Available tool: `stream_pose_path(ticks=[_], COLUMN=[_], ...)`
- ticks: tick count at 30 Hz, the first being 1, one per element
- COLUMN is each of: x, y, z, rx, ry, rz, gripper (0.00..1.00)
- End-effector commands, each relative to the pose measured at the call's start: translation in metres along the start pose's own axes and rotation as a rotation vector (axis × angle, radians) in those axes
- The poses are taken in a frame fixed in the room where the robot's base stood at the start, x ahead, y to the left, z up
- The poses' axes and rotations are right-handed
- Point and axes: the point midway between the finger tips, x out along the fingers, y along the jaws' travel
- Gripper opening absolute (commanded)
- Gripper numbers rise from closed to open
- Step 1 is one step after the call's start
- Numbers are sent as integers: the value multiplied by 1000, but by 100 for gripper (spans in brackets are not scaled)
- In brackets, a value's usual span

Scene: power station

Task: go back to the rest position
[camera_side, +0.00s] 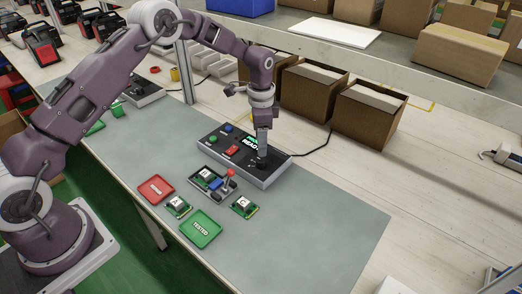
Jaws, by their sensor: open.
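My gripper (262,150) points straight down over the right part of the grey test box (275,172). Its fingertips are close to the box's top near a dark spot; I cannot tell whether they touch it. The jaws are open, and no object shows between them. The box's display reads READY, with green, blue and red buttons to its left. A fixture (218,192) with a red-knobbed lever stands in front of the box.
A red tray (155,190) and a green tray (201,229) lie in front on the grey mat (320,225). Small green boards lie beside them (178,207) and near the fixture (244,207). Cardboard boxes (368,115) stand behind. The mat's right side is clear.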

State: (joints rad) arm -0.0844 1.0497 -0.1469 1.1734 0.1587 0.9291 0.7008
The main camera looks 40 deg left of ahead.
Motion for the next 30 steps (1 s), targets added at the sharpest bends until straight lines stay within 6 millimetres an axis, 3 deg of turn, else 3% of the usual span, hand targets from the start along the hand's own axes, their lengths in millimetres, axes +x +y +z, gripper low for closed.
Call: stream_pose_path(ticks=[8, 10, 11, 14, 15, 18, 21, 25, 30], x=[-3, -11, -22, -84, -116, -188, -240, -276, -273], y=[0, 1, 2, 14, 25, 61, 104, 167, 233], z=[0, 1, 1, 13, 22, 56, 98, 160, 224], rx=[0, -6, -15, -77, -117, -229, -349, -509, -684], ry=[0, 4, 9, 39, 57, 109, 174, 276, 401], rz=[0, -6, -15, -62, -84, -138, -179, -211, -210], gripper=[52, 52, 52, 52, 52, 52, 52, 52, 52])
